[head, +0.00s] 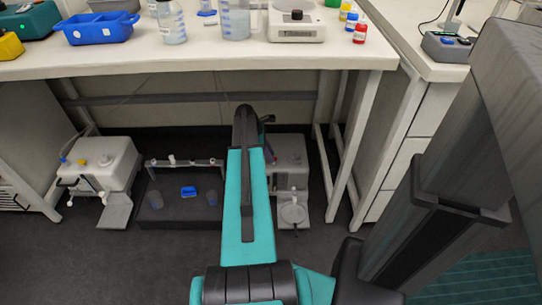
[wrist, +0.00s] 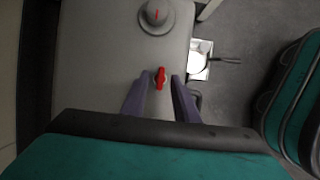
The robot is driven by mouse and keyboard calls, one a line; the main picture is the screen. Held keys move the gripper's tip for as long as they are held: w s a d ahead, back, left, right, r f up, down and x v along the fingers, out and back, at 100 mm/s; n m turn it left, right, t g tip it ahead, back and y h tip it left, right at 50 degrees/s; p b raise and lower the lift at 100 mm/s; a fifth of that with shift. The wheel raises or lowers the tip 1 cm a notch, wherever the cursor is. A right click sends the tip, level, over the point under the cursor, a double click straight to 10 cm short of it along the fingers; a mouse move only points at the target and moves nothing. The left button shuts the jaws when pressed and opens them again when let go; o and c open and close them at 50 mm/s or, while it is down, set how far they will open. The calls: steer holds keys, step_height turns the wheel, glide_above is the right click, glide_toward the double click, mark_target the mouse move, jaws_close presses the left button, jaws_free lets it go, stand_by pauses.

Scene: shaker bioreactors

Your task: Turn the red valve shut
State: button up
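The red valve (wrist: 160,77) is a small red handle on the grey top of a machine (wrist: 95,60), seen in the wrist view. Its long side runs roughly up and down in that picture. My gripper (wrist: 161,75) is open, with one purple-grey finger on each side of the valve. Gaps show between the valve and both fingers; I cannot tell the height of the fingertips over the machine. In the head view the machine (head: 289,150) stands on the floor under the bench, partly behind my arm. The valve cannot be made out there.
A round grey knob with a red mark (wrist: 156,14) sits on the same machine. A dark platform with small vessels (head: 180,215) and another white machine (head: 100,160) stand to the left. The bench top (head: 190,62) overhangs the machines; a bench leg (head: 345,160) stands to the right.

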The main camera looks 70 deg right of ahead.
steer(key=shift+s+f, duration=0.15)
steer(key=shift+f, duration=0.15)
jaws_close()
steer(key=shift+d, duration=0.25)
steer(key=shift+r, duration=0.1)
